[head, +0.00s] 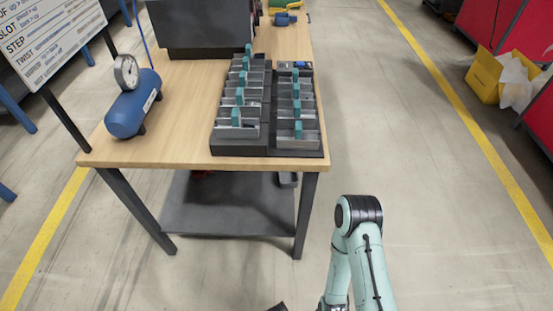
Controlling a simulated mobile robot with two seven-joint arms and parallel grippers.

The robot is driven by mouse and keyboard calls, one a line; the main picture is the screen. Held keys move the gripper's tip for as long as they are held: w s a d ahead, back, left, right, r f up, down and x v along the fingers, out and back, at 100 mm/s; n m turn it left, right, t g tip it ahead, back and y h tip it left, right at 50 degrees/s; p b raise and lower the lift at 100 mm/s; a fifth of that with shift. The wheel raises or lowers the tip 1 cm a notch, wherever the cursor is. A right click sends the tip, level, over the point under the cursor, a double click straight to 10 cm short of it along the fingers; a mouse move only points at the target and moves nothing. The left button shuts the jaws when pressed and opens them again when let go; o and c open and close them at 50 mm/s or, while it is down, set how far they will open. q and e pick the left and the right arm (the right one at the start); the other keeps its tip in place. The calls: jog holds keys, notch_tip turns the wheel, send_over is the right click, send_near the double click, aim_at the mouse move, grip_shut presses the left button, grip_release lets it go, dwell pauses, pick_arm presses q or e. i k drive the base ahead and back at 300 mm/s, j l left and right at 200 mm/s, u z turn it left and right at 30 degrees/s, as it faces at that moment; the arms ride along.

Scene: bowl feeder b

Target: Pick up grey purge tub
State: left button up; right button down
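Several small grey tubs with upright teal tabs sit in two rows in a dark rack (265,147) on the wooden table; one is the front right tub (297,141). A small dark grey box-like thing (288,180) is partly hidden under the table's front right corner. I cannot tell which of these is the grey purge tub. My teal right arm bends at the lower middle, off the table. A dark tip (278,307) at the bottom edge may be my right gripper, mostly cut off; its fingers do not show. My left gripper is not in view.
A blue air tank (133,104) with a gauge stands on the table's left, near a whiteboard (42,37). A dark machine (203,26) stands at the back. A lower shelf (230,205) lies under the table (185,130). The floor right of it is clear up to a yellow box (484,76).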

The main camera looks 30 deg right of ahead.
aim_at(288, 179)
jog(key=k+l+u, duration=0.15)
jog(key=l+u, duration=0.2)
jog(key=k+l+u, duration=0.45)
jog(key=l+u, duration=0.2)
jog(key=u, duration=0.15)
jog(key=k+l+u, duration=0.1)
jog(key=l+u, duration=0.15)
jog(key=u, duration=0.2)
jog(key=k+l+u, duration=0.15)
jog(key=u, duration=0.3)
jog(key=k+l+u, duration=0.15)
jog(key=u, duration=0.35)
jog(key=k+l+u, duration=0.1)
jog(key=u, duration=0.4)
jog(key=k+u, duration=0.3)
jog(key=u, duration=0.2)
jog(key=k+l+u, duration=0.15)
jog(key=k+u, duration=0.75)
jog(key=k+l+z, duration=0.25)
jog(key=k+z, duration=0.2)
jog(key=k+l+z, duration=0.95)
jog(key=l, duration=0.25)
jog(key=i+l+z, duration=0.1)
jog(key=i, duration=0.25)
jog(key=i+l, duration=0.1)
jog(key=l, duration=0.3)
jog(key=i+u, duration=0.05)
